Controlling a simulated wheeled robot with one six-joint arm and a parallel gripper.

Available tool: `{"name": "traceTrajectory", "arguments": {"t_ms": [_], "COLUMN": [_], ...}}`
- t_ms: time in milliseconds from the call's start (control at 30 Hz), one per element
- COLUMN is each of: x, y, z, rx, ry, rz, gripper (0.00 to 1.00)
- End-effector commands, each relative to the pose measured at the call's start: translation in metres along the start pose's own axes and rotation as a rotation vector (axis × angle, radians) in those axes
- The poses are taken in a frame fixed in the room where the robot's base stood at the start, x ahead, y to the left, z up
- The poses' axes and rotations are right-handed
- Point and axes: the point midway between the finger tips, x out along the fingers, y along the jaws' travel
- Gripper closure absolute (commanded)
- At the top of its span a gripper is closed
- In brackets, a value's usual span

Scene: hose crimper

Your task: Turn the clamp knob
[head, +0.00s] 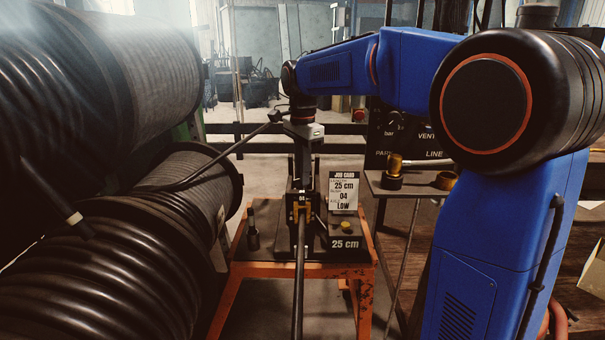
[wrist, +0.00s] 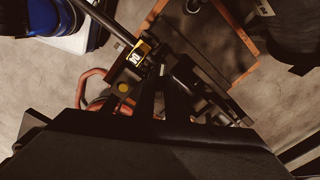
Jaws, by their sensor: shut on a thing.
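My gripper (head: 302,178) points straight down over the clamp stand on the orange-framed bench. In the wrist view its two dark fingers (wrist: 160,88) are close together at the clamp, shut on what appears to be the clamp knob. The knob is mostly hidden between the fingers, so its turn angle cannot be told. A black hose (head: 299,285) runs through the yellow-marked clamp (head: 302,211) toward the front. The hose also shows at upper left in the wrist view (wrist: 102,17), beside a yellow label (wrist: 139,53).
A box marked 25 cm with a yellow button (head: 345,227) and a job card (head: 343,193) stand right of the clamp. A small dark bottle-like item (head: 252,232) stands left. Large hose reels (head: 110,245) crowd the left; a side table (head: 400,188) stands right.

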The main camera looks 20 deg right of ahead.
Motion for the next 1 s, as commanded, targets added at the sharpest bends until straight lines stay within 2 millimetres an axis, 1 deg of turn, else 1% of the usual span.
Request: {"name": "traceTrajectory", "arguments": {"t_ms": [200,567,600,667,1000], "x": [-0.0010,-0.0011,-0.0011,-0.0009,-0.0020], "y": [-0.0006,-0.0007,-0.0007,-0.0005,-0.0004], "z": [-0.0004,-0.0004,-0.0004,-0.0004,-0.0001], "rx": [0.032,0.034,0.034,0.034,0.034], "ry": [0.001,0.001,0.001,0.001,0.000], "rz": [-0.003,-0.003,-0.003,-0.003,-0.002], "gripper": [1.00,1.00,0.84,0.70,0.70]}}
